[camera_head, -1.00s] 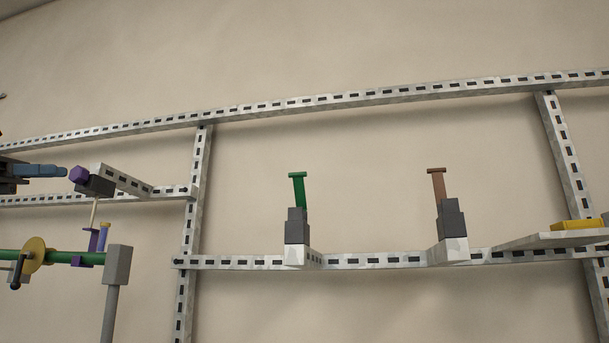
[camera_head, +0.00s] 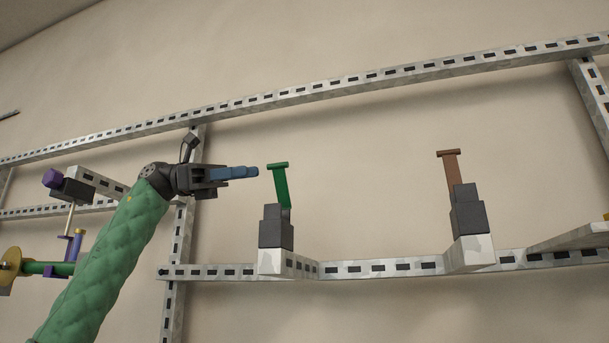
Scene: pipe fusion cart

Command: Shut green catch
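The green catch (camera_head: 280,186) stands up from a dark grey stepped block on a bracket of the metal frame, leaning slightly left, with a short crossbar on top. My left gripper (camera_head: 256,172), with blue fingers, points right from the end of my green-sleeved arm. Its fingertips are just left of the catch's upper part, with a small gap in the picture; I cannot tell the depth between them. The fingers appear side-on as one blue bar, so their opening is hidden. My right gripper is out of view.
A brown catch (camera_head: 452,168) stands on a similar block to the right. Slotted metal rails (camera_head: 400,267) run along the wall. At left are a purple knob (camera_head: 53,178) and a green pipe with a yellow disc (camera_head: 10,265). The space between the two catches is clear.

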